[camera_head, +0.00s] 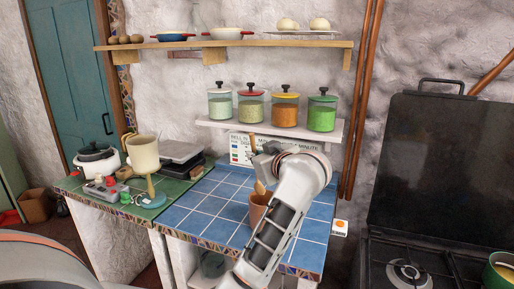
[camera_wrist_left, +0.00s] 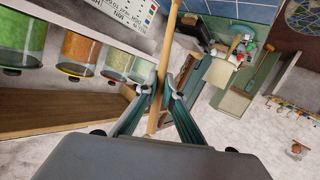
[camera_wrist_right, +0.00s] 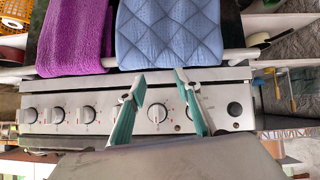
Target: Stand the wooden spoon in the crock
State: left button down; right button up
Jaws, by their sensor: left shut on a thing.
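The wooden spoon (camera_head: 260,187) is close to upright in the head view, its wide end down at the mouth of the brown crock (camera_head: 258,212). I cannot tell how far that end is inside the rim. My left gripper (camera_head: 262,152) is above the crock, shut on the spoon's handle, which sticks up past it. In the left wrist view the fingers (camera_wrist_left: 161,90) pinch the handle (camera_wrist_left: 170,42); the crock is not clear there. My right gripper (camera_wrist_right: 160,76) is open and empty in the right wrist view.
The crock stands on the blue tiled counter (camera_head: 204,211), with bare tiles to its left. A shelf (camera_head: 270,131) with several lidded jars is behind my left gripper. A cream mug (camera_head: 143,153) hangs on a stand at left. The right wrist view shows towels (camera_wrist_right: 75,40) and stove knobs.

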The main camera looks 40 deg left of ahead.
pick_arm(q)
jog(key=shift+w+f+b, duration=0.25)
jog(key=shift+f+b, duration=0.05)
jog(key=shift+f, duration=0.8)
jog(key=shift+w+a+f+b, duration=0.1)
jog(key=shift+w+f+b, duration=0.1)
jog(key=shift+f, duration=0.45)
jog(key=shift+w+a+f+b, duration=0.1)
jog(key=shift+w+f, duration=0.1)
jog(key=shift+f, duration=0.45)
jog(key=shift+w+f, duration=0.2)
jog(key=shift+f, duration=0.45)
jog(key=shift+w+a+f+b, duration=0.1)
jog(key=shift+w+f+b, duration=0.15)
jog(key=shift+f, duration=0.55)
jog(key=shift+w+f+b, duration=0.2)
jog(key=shift+f+b, duration=0.05)
jog(key=shift+f, duration=0.5)
jog(key=shift+w+f, duration=0.2)
jog(key=shift+f, duration=0.35)
pick_arm(e)
jog(key=shift+w+a+r+t+y, duration=0.15)
jog(key=shift+w+a+r+y, duration=0.15)
jog(key=shift+a, duration=0.3)
jog(key=shift+w+a+r+t+y, duration=0.1)
jog(key=shift+w+a+r+t, duration=0.05)
jog(key=shift+w+a, duration=0.35)
